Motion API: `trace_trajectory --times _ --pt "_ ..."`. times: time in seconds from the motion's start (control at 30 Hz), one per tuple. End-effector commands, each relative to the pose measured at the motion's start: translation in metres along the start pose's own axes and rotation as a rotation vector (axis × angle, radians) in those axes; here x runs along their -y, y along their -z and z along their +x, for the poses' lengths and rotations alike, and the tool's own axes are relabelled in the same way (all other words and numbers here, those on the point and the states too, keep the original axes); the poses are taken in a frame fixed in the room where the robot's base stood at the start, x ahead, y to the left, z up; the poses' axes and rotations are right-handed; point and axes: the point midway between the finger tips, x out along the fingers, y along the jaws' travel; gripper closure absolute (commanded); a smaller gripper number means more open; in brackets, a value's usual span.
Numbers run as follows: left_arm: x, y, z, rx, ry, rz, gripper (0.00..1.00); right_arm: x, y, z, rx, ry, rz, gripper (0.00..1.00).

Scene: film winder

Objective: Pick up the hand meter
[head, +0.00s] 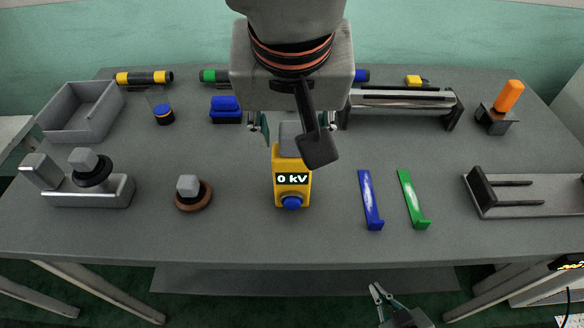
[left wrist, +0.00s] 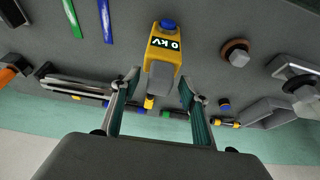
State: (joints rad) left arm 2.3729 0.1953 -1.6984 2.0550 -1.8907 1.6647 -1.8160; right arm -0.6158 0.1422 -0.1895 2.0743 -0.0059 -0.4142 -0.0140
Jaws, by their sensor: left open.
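The hand meter (head: 292,178) is yellow with a grey block at its far end, a display reading "0 kV" and a blue knob at its near end. It is on the table, near the middle. My left gripper (head: 293,128) is open above its far end, and my arm partly covers the grey block. In the left wrist view the hand meter (left wrist: 164,50) shows between the open fingers of my left gripper (left wrist: 160,80), with a gap on each side. My right gripper (head: 381,296) is low, in front of the table's near edge; its opening is unclear.
A blue strip (head: 371,200) and a green strip (head: 412,200) lie right of the meter. A brown round base with a grey knob (head: 192,193) stands left. A grey tray (head: 82,112) is at the back left. A slotted stand (head: 525,195) is at the right.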

Motion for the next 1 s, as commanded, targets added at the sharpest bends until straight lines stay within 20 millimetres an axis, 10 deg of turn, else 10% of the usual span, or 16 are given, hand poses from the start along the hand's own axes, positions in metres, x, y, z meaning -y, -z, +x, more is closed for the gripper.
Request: trace_trajectory --times 0.27,0.47,1.0 --pt "0.0 0.0 0.007 -0.001 0.0 0.0 0.56 -0.002 0.004 0.002 -0.008 -0.003 -0.002 1.0" --pt "0.0 0.0 0.007 -0.001 0.0 0.0 1.0 -0.002 0.004 0.002 -0.008 -0.003 -0.002 1.0" --pt "0.0 0.007 -0.009 -0.005 -0.001 -0.001 1.0 -0.003 0.007 0.001 -0.012 -0.005 -0.002 1.0"
